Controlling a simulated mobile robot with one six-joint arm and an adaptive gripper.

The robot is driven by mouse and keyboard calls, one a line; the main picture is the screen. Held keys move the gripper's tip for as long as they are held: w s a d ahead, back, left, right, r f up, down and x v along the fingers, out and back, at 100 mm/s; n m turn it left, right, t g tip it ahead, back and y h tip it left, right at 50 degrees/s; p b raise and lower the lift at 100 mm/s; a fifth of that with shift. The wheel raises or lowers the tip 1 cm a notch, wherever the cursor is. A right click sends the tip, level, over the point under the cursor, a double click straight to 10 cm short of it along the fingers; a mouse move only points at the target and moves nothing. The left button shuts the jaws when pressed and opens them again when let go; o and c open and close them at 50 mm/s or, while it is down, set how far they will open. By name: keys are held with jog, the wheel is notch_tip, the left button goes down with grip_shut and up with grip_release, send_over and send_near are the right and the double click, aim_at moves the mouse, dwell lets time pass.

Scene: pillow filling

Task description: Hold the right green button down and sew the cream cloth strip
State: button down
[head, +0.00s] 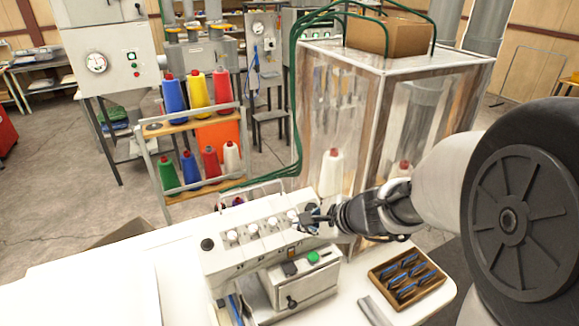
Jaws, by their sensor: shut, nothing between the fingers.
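A white sewing machine (250,262) stands on the white table. One green button (313,257) shows on the front of its right end, beside a dark button (290,268). My gripper (306,217) reaches in from the right, over the machine's right end, above and behind the green button. Its fingers look closed and empty. They appear apart from the green button; I cannot tell whether they touch the machine's top. I cannot make out the cream cloth strip against the pale table and machine.
A wooden tray (376,277) of dark bobbin-like pieces lies right of the machine, with a grey metal bar (374,311) near it. Several white knobs line the machine's top. A tall clear-sided cabinet (345,75) stands behind. A thread rack (243,128) stands back left. The left tabletop (90,290) looks clear.

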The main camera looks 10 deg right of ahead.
jog(key=shift+w+d+f+m, duration=0.15)
jog(key=shift+w+d+m, duration=0.2)
jog(key=shift+d, duration=0.15)
jog(key=shift+w+d+f+m, duration=0.1)
jog(key=shift+w+d+m, duration=0.2)
jog(key=shift+d, duration=0.2)
jog(key=b, duration=0.6)
send_over(313, 256)
jog(key=f, duration=0.7)
jog(key=shift+s+a+f, duration=0.15)
jog(key=shift+a+f, duration=0.1)
jog(key=shift+f, duration=0.05)
jog(key=shift+f+b, duration=0.65)
jog(key=shift+b, duration=0.2)
jog(key=shift+f+b, duration=0.4)
jog(key=shift+b, duration=0.15)
